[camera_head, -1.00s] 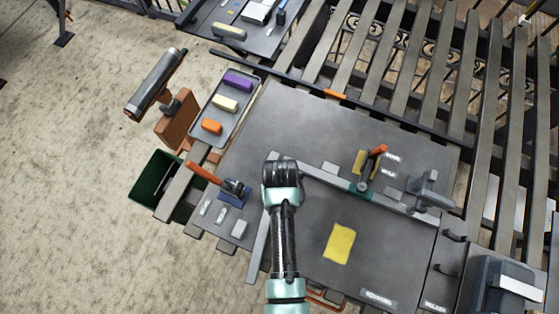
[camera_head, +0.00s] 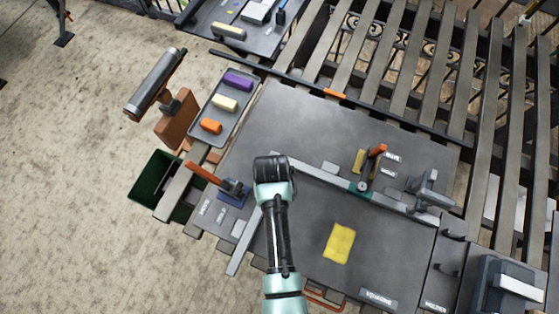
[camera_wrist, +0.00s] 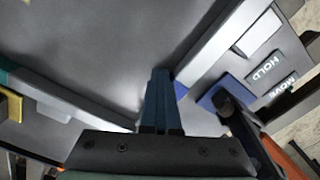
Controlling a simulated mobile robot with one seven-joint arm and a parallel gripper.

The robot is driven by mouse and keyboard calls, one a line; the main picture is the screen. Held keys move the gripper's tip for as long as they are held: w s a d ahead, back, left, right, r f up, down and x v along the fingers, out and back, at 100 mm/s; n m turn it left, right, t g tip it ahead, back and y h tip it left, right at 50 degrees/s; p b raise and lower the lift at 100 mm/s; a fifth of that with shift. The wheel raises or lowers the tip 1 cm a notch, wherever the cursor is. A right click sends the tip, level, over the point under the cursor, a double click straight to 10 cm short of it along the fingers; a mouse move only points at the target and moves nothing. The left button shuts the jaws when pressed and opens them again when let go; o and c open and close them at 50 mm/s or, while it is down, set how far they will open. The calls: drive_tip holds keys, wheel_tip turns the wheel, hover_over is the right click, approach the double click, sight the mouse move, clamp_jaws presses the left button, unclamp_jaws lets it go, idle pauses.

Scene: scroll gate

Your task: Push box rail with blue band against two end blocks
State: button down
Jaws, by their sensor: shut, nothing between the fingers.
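A long grey box rail (camera_head: 244,246) lies at the left of the work table, slanting down to the lower left. In the wrist view the rail (camera_wrist: 217,42) runs from the top right to my fingers, with a blue patch (camera_wrist: 181,89) at its near end. A pale end block (camera_wrist: 259,33) stands against or very close to its outer side; it also shows in the head view (camera_head: 238,229). A second end block is not clearly seen. My gripper (camera_wrist: 160,72) is shut and empty, its tips beside the rail's inner side, seemingly touching. My wrist hides the fingers in the head view.
A second rail with a teal band (camera_head: 362,188) crosses the table to the right. An orange-handled clamp (camera_head: 232,188) on a blue base stands left of my wrist; another (camera_head: 373,165) stands behind the teal-banded rail. A yellow patch (camera_head: 339,243) lies in clear table space.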

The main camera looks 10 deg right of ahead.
drive_tip(key=shift+a+r, duration=0.1)
drive_tip(key=shift+s+d+p, duration=0.25)
drive_tip(key=shift+s+d, duration=0.05)
drive_tip(key=shift+d, duration=0.2)
drive_tip(key=shift+s+d+p, duration=0.25)
drive_tip(key=shift+s+d, duration=0.05)
drive_tip(key=shift+d, duration=0.2)
wheel_tip(320, 180, up, 8)
drive_tip(key=p, duration=0.8)
